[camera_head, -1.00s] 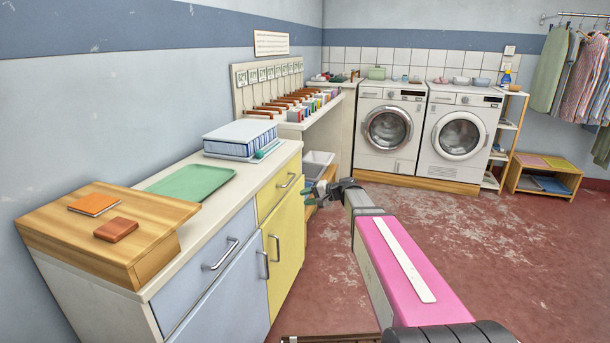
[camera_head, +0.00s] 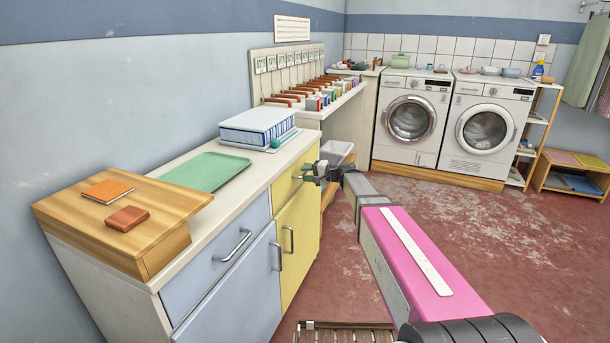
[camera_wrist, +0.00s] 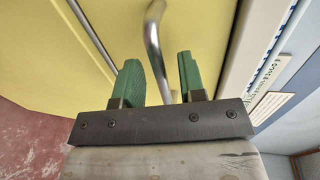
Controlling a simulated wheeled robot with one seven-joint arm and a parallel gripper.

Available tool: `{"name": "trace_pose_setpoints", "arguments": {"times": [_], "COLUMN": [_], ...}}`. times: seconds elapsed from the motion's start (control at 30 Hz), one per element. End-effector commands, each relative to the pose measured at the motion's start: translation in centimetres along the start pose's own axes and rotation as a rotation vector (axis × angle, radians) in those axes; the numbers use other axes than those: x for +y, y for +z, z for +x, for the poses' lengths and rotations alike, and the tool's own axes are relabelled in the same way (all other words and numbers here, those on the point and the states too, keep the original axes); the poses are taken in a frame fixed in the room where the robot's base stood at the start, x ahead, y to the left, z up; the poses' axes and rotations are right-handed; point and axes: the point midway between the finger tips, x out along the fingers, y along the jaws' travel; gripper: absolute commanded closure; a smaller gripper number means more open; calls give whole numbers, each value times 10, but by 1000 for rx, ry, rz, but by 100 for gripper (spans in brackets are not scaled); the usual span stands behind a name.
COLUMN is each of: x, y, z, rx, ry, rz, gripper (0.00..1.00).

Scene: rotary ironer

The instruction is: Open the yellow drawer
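The yellow drawer (camera_head: 285,187) is at the top right of the cabinet, above a yellow door (camera_head: 298,240). In the head view it looks shut, flush with the cabinet front. My gripper (camera_head: 316,172) is right at the drawer's front and hides most of its handle. In the wrist view the gripper (camera_wrist: 160,80) is open, with two green fingers apart. The metal bar handle (camera_wrist: 155,40) runs between them, nearer the left finger, with a gap showing on the right. I cannot tell whether a finger touches it.
A blue drawer (camera_head: 217,262) and a blue door (camera_head: 240,305) are to the left. A grey bin (camera_head: 337,151) stands behind my gripper. The red floor (camera_head: 470,240) at right is clear.

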Motion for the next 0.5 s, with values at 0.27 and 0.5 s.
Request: {"name": "trace_pose_setpoints", "arguments": {"times": [0.27, 0.5], "x": [0, 0], "y": [0, 0], "z": [11, 10], "rx": [0, 0], "ry": [0, 0], "rz": [0, 0], "gripper": [63, 86]}}
